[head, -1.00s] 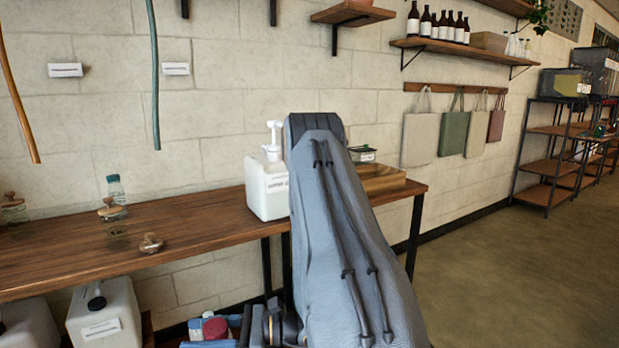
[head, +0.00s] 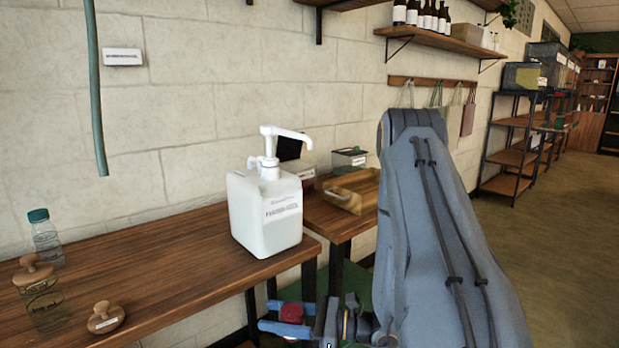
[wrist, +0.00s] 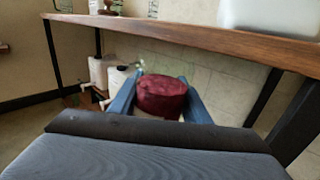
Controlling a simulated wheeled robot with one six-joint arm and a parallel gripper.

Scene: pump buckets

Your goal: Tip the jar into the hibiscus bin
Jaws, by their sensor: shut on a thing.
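My gripper (head: 290,318) has blue fingers and is low in the head view, beyond the near table's edge. It is shut on the jar, whose dark red contents (head: 291,312) show between the fingers. In the wrist view the dark red jar (wrist: 162,95) sits between both blue fingers, apparently upright. Its glass is hard to make out. I cannot identify the hibiscus bin. A small clear bin with a dark lid (head: 348,157) stands at the back, and more bins (head: 522,76) stand on the far rack; their labels are unreadable.
A white pump bottle (head: 265,212) stands on the near wooden table (head: 175,280). A stoppered glass jar (head: 42,300), a loose round stopper (head: 104,317) and a teal-capped bottle (head: 46,238) are at left. A wooden tray (head: 352,190) is behind. The floor (head: 520,235) at right is clear.

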